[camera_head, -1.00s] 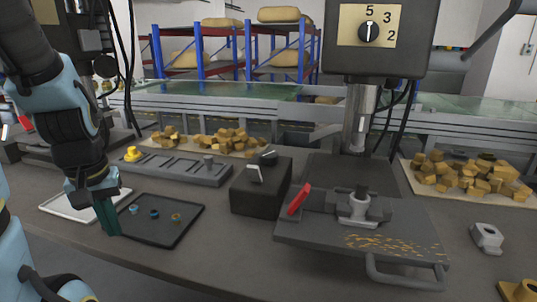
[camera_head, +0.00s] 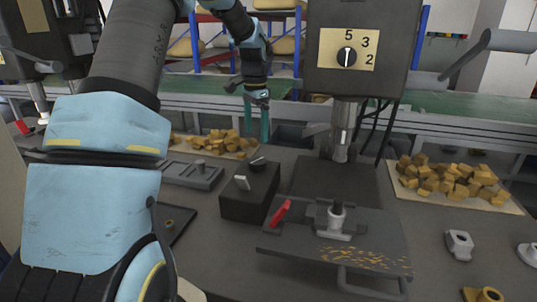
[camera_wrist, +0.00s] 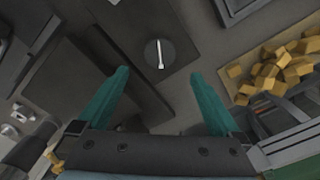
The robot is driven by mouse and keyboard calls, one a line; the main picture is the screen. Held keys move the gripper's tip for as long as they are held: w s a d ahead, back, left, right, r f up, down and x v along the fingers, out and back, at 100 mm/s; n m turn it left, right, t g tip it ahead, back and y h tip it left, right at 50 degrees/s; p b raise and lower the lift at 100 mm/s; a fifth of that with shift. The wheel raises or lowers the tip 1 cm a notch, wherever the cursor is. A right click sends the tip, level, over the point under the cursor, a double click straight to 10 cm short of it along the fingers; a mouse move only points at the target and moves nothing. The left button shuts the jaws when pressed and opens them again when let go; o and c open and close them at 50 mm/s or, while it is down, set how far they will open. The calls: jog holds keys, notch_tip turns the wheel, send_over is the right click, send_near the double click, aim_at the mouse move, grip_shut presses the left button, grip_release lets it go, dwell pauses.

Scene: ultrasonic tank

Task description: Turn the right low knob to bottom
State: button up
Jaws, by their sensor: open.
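The black control box (camera_head: 240,207) stands on the bench left of the right drill press. In the wrist view, the open fingers (camera_wrist: 160,95) frame bare dark surface. A round dark knob with a white pointer (camera_wrist: 160,54) lies beyond them, untouched. I cannot tell which box knob this is.
The drill press head has a numbered dial (camera_head: 346,56); its table (camera_head: 370,240) with a red handle (camera_head: 280,212) is right of the box. Wooden blocks lie behind left (camera_head: 215,143) and at right (camera_head: 455,180). My arm hides much of the left side.

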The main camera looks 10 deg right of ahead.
aim_at(257, 160)
notch_tip(257, 160, down, 10)
jog(key=p, duration=0.2)
jog(key=shift+f+p, duration=0.2)
jog(key=shift+p, duration=0.2)
jog(key=c, duration=1.3)
